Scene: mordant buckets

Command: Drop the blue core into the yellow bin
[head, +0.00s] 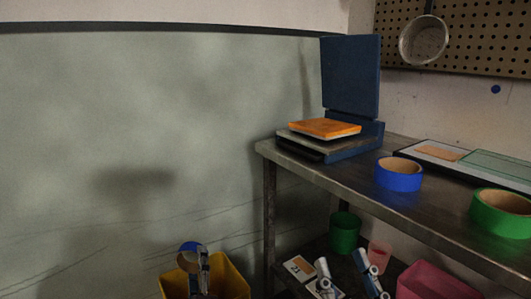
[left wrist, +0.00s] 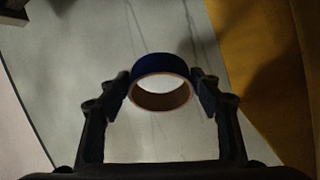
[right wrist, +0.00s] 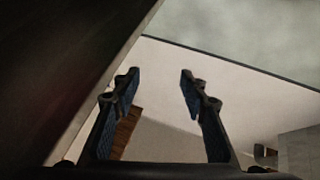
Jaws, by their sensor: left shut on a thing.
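The blue core (head: 190,246) is a short ring with a dark blue outside and a brown inside. My left gripper (head: 201,256) is shut on it; in the left wrist view the ring (left wrist: 160,62) sits between both fingertips (left wrist: 163,88). The yellow bin (head: 236,282) stands at the bottom of the head view, partly hidden by my left gripper. The core shows at its back left rim; whether it is over the opening I cannot tell. A yellow surface (left wrist: 250,45) fills the right of the left wrist view. My right gripper (head: 341,259) is open and empty, also in the right wrist view (right wrist: 157,85).
A metal table (head: 330,170) at right holds a blue roll (head: 400,176), a green roll (head: 500,216) and a blue press (head: 350,75) with an orange block (head: 324,128). Below are a green cup (head: 344,232) and a pink bin (head: 430,282).

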